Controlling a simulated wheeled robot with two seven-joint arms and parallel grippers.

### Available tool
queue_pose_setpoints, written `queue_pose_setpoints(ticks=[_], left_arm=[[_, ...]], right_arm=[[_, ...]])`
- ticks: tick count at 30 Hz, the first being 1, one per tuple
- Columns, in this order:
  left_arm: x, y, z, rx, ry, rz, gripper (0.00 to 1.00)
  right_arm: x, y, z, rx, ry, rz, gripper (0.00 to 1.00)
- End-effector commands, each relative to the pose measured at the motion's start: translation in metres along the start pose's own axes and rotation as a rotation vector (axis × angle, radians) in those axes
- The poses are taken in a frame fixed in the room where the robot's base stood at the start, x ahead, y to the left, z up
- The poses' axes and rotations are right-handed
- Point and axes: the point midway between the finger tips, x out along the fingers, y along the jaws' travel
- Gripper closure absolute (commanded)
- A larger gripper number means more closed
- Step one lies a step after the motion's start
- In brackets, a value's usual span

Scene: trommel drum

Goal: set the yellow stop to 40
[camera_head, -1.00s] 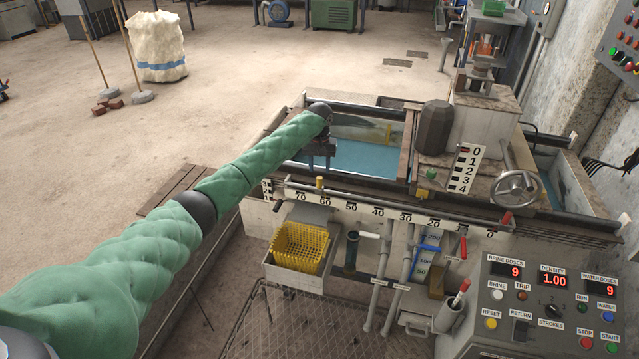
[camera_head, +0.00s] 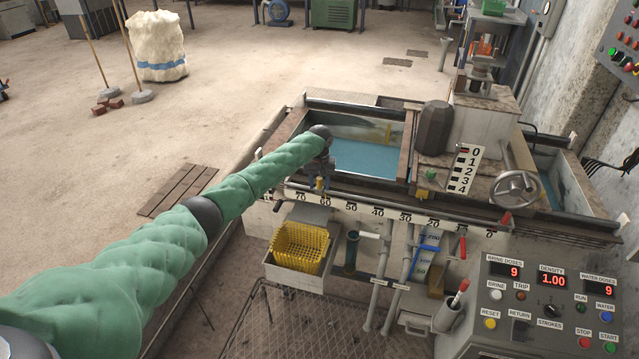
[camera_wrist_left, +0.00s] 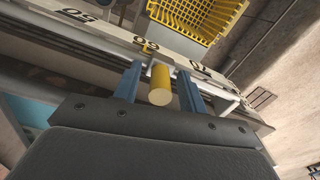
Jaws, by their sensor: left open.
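The yellow stop (camera_head: 320,184) sits on the rail along the front of the machine, by the 60 mark of the white scale (camera_head: 352,208). In the left wrist view the yellow stop (camera_wrist_left: 160,84) is a short upright cylinder between the two blue fingers. My left gripper (camera_head: 321,180) is at the stop, with its fingers open on either side of it. The wrist view shows the left gripper (camera_wrist_left: 160,85) with a gap beside the stop. The 40 mark (camera_head: 378,212) is to the right along the scale. My right gripper is not in view.
A tank with blue liquid (camera_head: 365,158) lies behind the rail. A control panel (camera_head: 548,305) is at the lower right.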

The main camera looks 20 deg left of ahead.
Motion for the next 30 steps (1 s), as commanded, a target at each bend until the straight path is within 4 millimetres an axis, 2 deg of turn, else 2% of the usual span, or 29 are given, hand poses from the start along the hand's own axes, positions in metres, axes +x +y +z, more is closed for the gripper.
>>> queue_pose_setpoints(ticks=[5,11,16,20,23,30], left_arm=[[0.000,0.000,0.000,0.000,0.000,0.000,0.60],[0.000,0.000,0.000,0.000,0.000,0.000,1.00],[-0.001,0.002,0.001,0.001,-0.001,0.001,1.00],[-0.002,0.015,0.003,0.002,-0.001,0.003,1.00],[-0.003,0.033,0.007,0.004,-0.002,0.003,1.00],[-0.003,0.096,0.020,0.004,-0.003,0.004,1.00]], right_arm=[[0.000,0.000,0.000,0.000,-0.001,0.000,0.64],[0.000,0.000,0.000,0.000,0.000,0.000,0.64],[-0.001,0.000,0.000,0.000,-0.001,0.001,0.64],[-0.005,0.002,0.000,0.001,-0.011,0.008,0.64],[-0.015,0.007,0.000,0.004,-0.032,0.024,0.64],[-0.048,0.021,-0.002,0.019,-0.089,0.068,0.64]])
